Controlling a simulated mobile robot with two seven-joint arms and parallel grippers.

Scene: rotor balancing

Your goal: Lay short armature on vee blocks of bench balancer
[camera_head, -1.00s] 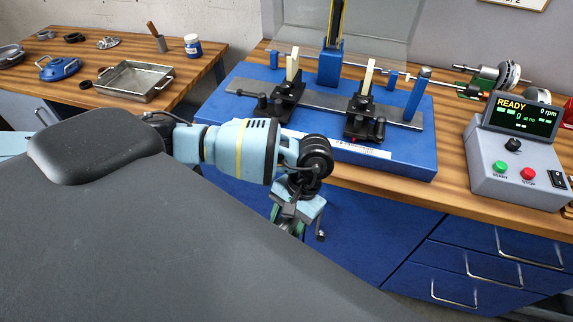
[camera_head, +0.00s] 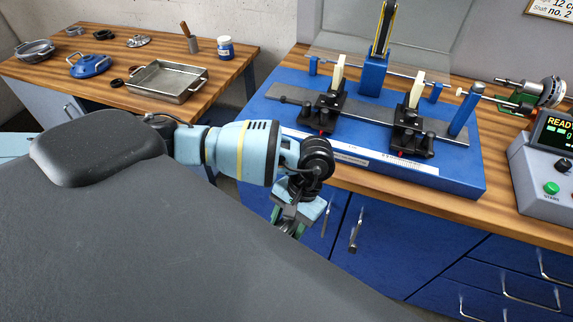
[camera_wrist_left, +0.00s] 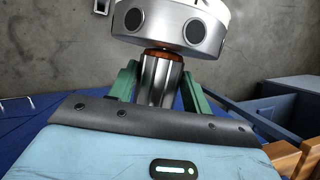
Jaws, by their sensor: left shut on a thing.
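The blue bench balancer (camera_head: 455,176) stands on the wooden bench. Its two black carriages, left (camera_head: 322,112) and right (camera_head: 408,136), sit apart on a grey rail, each with a pale upright piece; no rotor lies across them. My right gripper is not in view.
A side table at the left holds a metal tray (camera_head: 165,82), a blue housing (camera_head: 90,65) and a blue-labelled jar (camera_head: 225,47). A control box (camera_head: 550,180) and a metal wheel on a green base (camera_head: 545,92) stand at right. Blue drawers lie below the bench.

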